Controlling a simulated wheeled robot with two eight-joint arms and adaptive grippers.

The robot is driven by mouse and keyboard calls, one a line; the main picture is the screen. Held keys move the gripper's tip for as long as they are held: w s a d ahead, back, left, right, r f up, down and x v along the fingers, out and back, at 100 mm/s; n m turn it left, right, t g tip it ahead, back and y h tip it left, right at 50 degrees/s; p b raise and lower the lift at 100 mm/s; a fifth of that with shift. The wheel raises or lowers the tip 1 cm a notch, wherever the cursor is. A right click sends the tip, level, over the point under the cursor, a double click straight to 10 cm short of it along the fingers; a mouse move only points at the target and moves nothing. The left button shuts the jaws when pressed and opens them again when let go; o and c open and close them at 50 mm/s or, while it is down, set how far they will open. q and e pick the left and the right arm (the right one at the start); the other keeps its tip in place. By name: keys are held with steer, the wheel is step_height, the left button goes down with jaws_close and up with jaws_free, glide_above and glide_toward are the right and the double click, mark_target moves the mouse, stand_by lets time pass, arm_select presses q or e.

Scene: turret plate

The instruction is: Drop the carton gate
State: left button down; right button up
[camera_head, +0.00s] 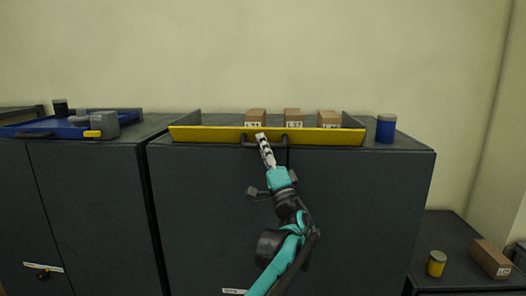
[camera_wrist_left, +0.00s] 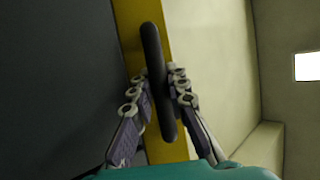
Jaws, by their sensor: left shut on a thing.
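The carton gate (camera_head: 205,134) is a long yellow bar standing upright along the front of the cabinet top. It also fills the middle of the left wrist view (camera_wrist_left: 129,22). A dark handle (camera_wrist_left: 151,48) is fixed to its front face. My left gripper (camera_head: 261,138) is at this handle, with its fingers on both sides of it, shut on it. Behind the gate stand three brown cartons: left (camera_head: 255,116), middle (camera_head: 293,116) and right (camera_head: 328,118). The gate hides their lower parts. My right gripper is not in view.
A blue jar (camera_head: 386,128) stands right of the gate on the cabinet (camera_head: 370,190). A blue tray (camera_head: 62,131) with grey items is at the left. A yellow jar (camera_head: 436,263) and a brown box (camera_head: 490,259) rest on a lower surface at right.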

arm_select(q)
steer(key=shift+f+n+y+b, duration=0.2)
steer(key=shift+n+y+b, duration=0.15)
steer(key=shift+n+y, duration=0.15)
steer(key=c, duration=1.7)
jaws_free()
steer(key=shift+c, duration=0.2)
steer(key=shift+s, duration=0.1)
steer(key=v, duration=1.2)
steer(key=shift+f, duration=0.2)
